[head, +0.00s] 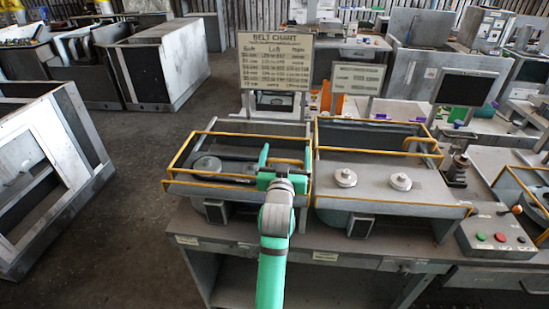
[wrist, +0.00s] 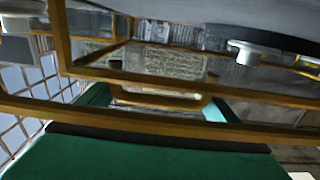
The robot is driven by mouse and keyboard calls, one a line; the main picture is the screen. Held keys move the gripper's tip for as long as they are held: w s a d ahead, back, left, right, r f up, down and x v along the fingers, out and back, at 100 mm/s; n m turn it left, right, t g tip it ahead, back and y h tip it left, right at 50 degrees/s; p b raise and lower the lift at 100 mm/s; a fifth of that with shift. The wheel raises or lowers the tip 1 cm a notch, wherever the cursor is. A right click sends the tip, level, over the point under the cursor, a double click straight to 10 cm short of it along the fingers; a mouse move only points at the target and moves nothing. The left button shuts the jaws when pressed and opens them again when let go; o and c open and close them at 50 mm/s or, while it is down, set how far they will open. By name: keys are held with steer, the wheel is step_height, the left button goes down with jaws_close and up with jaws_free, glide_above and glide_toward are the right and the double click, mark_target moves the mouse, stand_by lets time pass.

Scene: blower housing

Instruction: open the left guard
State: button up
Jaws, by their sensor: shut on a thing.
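The left guard (head: 187,150) is a yellow tubular frame around the left bay of the blower housing. It looks lowered over the bay. A grey pulley (head: 207,165) shows inside it. My green gripper (head: 285,163) is at the guard's right part, with its fingers around a yellow handle bar and shut on it. In the wrist view the green fingertips (wrist: 157,101) stand either side of this yellow bar, and more yellow guard bars (wrist: 180,84) cross in front. My wrist hides part of the guard's front right.
The right guard (head: 395,207), also yellow, surrounds the neighbouring bay with two pale round knobs (head: 346,178). A belt chart sign (head: 275,62) stands behind the housing. A control box (head: 495,235) with buttons is at right. Open floor (head: 140,160) lies to the left.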

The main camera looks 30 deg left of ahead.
steer(key=shift+w, duration=0.1)
steer(key=o, duration=1.3)
steer(key=v, duration=1)
steer(key=shift+s+d, duration=0.2)
steer(key=shift+s, duration=0.15)
